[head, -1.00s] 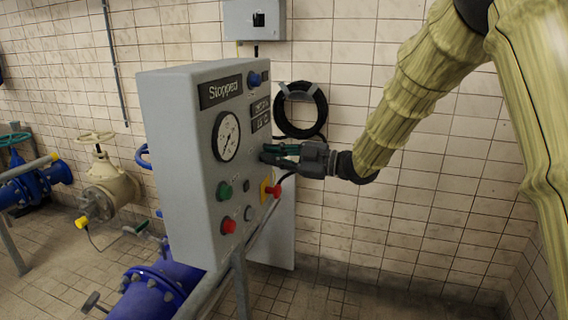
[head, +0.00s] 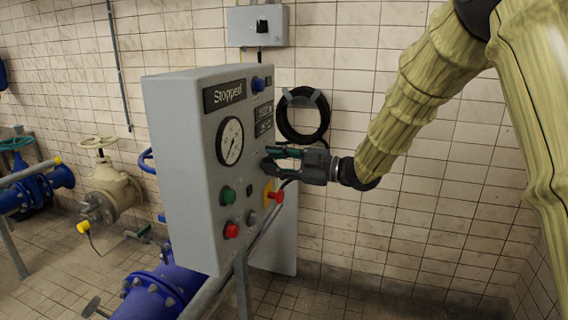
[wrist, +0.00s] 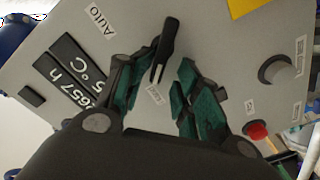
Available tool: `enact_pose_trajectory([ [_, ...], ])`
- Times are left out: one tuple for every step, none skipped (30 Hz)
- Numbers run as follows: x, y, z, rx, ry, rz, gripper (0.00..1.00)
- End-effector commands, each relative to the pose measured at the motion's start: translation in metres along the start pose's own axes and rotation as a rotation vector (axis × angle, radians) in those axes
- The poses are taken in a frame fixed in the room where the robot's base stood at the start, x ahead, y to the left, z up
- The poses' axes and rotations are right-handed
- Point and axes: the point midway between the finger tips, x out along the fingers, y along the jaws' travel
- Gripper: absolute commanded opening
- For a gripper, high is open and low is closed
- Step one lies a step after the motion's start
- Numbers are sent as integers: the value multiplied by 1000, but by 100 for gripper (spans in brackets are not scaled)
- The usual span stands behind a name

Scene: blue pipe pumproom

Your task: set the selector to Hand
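The selector is a black lever knob (wrist: 165,48) on the grey control panel (wrist: 235,60). In the wrist view the lever stands at a slant between my fingertips, closer to the left finger. An AUTO label (wrist: 97,17) is left of it. A small label (wrist: 155,94) shows between the fingers, its text too blurred to read surely. My gripper (wrist: 169,62) has teal finger pads spread apart, with a gap right of the lever. In the head view my gripper (head: 275,161) is at the panel's front face (head: 262,142) and hides the selector. Whether a finger touches the lever I cannot tell.
A black cable coil (head: 303,114) hangs behind. Free room lies right of the panel.

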Motion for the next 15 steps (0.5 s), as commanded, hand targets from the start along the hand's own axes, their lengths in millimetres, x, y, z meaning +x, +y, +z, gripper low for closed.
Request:
enact_pose_trajectory([
  [0, 1, 0, -1, 0, 1, 32],
  [0, 1, 0, -1, 0, 1, 32],
  [-1, 1, 0, -1, 0, 2, 32],
  [-1, 1, 0, -1, 0, 2, 32],
  [-1, 1, 0, -1, 0, 2, 32],
  [-2, 2, 0, -1, 0, 3, 32],
  [-2, 2, 0, -1, -1, 3, 32],
  [-4, 2, 0, -1, -1, 3, 32],
  [-7, 2, 0, -1, -2, 4, 32],
  [-10, 2, 0, -1, -2, 5, 32],
  [-14, 2, 0, -1, -3, 6, 32],
  [-20, 3, 0, 0, -3, 7, 32],
  [-24, 2, 0, 0, -3, 7, 32],
  [-29, 2, 0, 0, -3, 7, 32],
  [-36, 2, -1, -1, -3, 7, 32],
])
